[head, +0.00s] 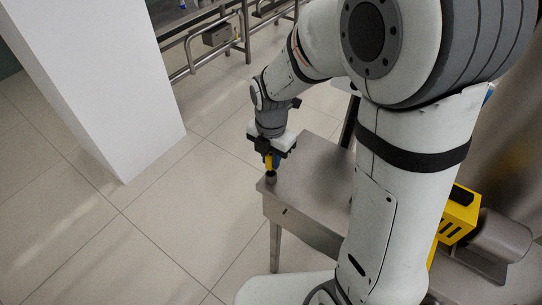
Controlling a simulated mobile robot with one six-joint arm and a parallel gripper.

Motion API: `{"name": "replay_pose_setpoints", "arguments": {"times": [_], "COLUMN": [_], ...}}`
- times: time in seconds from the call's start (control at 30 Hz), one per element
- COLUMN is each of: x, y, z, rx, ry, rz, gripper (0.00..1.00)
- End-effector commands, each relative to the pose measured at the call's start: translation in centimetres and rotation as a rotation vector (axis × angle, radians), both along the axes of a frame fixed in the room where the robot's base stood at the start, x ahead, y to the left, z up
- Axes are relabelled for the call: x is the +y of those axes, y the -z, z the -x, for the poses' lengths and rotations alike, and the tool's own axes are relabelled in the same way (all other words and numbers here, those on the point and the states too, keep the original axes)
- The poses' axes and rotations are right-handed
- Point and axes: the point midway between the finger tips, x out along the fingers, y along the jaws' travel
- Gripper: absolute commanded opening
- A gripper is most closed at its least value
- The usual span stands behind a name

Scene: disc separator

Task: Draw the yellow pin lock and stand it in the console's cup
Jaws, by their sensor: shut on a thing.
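In the head view, my gripper (271,157) points down at the near-left corner of the grey metal console (318,186). It is shut on the yellow pin lock (268,163), which shows as a small upright yellow piece between the fingers. Directly below is a small dark round cup (271,179) on the console top. The pin's lower end meets the cup in the picture. I cannot tell whether it is inside the cup or just above it. The fingers hide part of the pin.
My own arm covers the middle and right of the view. A yellow machine part (457,216) and a grey metal cylinder (503,238) stand at the right. A white pillar (105,85) rises at the left. Metal railings (215,40) are at the back. The tiled floor is clear.

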Motion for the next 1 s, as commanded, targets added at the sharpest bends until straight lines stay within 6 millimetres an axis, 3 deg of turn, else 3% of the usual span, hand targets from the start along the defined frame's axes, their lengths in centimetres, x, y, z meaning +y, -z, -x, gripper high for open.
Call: {"name": "replay_pose_setpoints", "arguments": {"times": [0.63,0.67,0.93,1.0], "x": [0.0,0.0,0.0,0.0], "y": [3.1,2.8,2.8,2.8], "z": [-0.1,-0.1,-0.1,-0.1], "rx": [-0.004,-0.005,-0.003,-0.002], "ry": [0.0,0.0,0.0,0.0], "rz": [0.0,-0.001,0.0,-0.001], "gripper": [0.0,0.2,0.42,0.43]}}
